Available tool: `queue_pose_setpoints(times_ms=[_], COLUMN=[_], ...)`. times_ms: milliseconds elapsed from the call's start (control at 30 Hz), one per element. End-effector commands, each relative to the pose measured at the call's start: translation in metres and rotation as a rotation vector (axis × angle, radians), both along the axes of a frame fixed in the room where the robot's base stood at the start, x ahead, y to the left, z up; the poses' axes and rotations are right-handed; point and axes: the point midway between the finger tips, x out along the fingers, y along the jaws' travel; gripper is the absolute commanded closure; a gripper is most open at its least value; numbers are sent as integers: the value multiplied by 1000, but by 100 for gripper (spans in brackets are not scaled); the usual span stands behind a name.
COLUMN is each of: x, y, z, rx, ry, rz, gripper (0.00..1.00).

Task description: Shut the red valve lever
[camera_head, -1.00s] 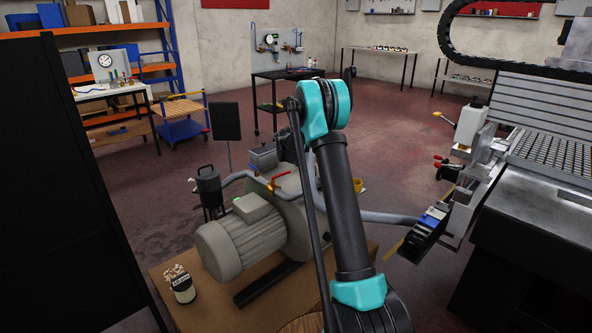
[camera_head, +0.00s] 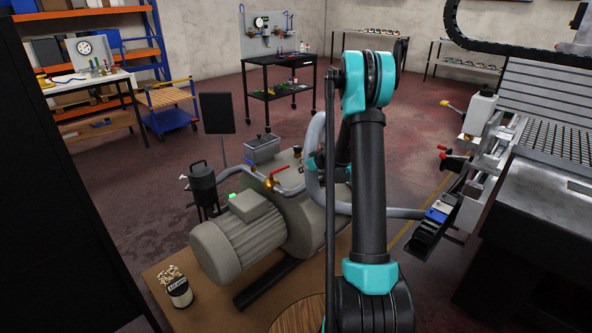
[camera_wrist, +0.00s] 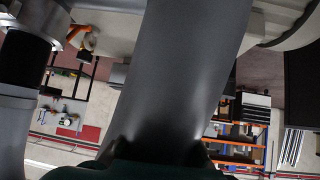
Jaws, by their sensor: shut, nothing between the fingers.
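The red valve lever (camera_head: 279,173) sits on a brass valve (camera_head: 270,185) in the grey pipe above the pump in the head view. It slants up to the right from the valve. In the wrist view an orange-red lever (camera_wrist: 77,32) shows at the upper left, probably the same one. My arm stands to the right of the valve in the head view and hides what is behind it. I cannot make out my gripper's fingers in either view. A broad grey cylinder fills the middle of the wrist view.
The pump motor (camera_head: 230,240) stands on a wooden board, with a black canister (camera_head: 203,188) to its left. A labelled jar (camera_head: 177,288) stands at the front left. A grey hose (camera_head: 313,150) loops close to my arm.

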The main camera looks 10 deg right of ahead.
Motion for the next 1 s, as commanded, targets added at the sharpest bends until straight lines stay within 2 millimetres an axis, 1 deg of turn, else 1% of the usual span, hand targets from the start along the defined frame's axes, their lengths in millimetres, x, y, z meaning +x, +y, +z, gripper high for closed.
queue_pose_setpoints(times_ms=[533,600,733,833,1000], x=[64,74,87,92,95], y=[36,42,49,52,53], z=[-63,-58,-55,-54,-53], rx=[-5,-4,-6,-6,-5], ry=[-2,-1,-1,-1,-1], rz=[5,4,5,5,3], gripper=[100,100,100,100,100])
